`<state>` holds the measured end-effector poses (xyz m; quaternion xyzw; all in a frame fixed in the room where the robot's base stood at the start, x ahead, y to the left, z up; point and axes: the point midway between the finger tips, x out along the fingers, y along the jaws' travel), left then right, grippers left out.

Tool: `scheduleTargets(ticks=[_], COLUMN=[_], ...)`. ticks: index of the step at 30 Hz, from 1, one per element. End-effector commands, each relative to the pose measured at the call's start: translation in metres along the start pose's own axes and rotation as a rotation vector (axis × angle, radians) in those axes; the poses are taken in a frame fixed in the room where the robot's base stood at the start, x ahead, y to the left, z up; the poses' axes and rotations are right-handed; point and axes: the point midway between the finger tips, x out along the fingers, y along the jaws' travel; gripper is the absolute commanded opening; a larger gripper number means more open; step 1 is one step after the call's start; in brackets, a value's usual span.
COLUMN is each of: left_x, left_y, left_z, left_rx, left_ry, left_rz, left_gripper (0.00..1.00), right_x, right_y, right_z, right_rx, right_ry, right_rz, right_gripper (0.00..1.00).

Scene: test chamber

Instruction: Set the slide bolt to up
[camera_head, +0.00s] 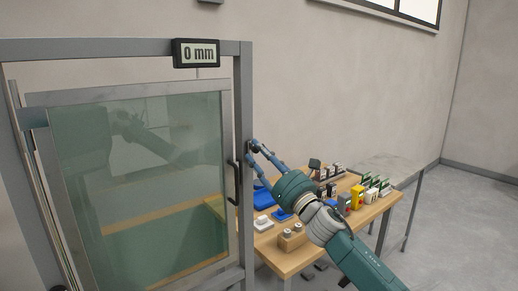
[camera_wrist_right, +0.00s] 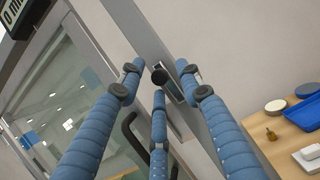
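The slide bolt (camera_wrist_right: 174,88) is a small metal plate with a round black knob, mounted on the grey door post. My right gripper (camera_wrist_right: 158,78) has three blue fingers, spread apart with their tips around the knob. I see gaps between the tips and the knob, and cannot tell whether any finger touches it. In the head view my right gripper (camera_head: 251,148) reaches the post beside the glass door, and its fingers mostly hide the bolt there. My left gripper is not in view.
The glass door (camera_head: 150,175) in a grey frame has a black handle (camera_head: 236,180) just below my right gripper. A display (camera_head: 197,53) above reads "0 mm". A wooden table (camera_head: 290,262) with blue trays and several small items stands behind my right arm.

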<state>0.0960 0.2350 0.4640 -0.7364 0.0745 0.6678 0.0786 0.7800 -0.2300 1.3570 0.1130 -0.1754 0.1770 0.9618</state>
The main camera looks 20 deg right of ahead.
Motion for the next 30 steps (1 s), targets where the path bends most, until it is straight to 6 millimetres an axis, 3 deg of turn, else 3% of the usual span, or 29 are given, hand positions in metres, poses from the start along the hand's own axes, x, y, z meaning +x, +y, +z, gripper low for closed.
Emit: scheduleTargets(ticks=[3,10,15,16,23,30], left_x=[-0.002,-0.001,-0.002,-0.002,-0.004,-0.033], left_y=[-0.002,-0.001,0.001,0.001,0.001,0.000], left_z=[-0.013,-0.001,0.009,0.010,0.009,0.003], left_rx=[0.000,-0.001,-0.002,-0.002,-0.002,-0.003], left_ry=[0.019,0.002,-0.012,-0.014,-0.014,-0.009], left_rz=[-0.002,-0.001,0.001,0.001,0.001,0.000], left_gripper=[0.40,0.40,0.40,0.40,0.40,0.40], right_x=[0.004,0.004,0.004,0.004,0.005,0.021], right_y=[0.001,0.000,0.000,0.000,0.000,0.006], right_z=[0.000,-0.001,-0.001,-0.001,0.003,0.040], right_rx=[0.001,0.000,0.001,0.001,0.000,-0.003], right_ry=[0.000,0.000,0.000,0.000,0.000,-0.002], right_rz=[0.001,0.001,0.000,0.000,0.000,0.000], right_gripper=[0.35,0.35,0.01,0.00,0.00,0.00])
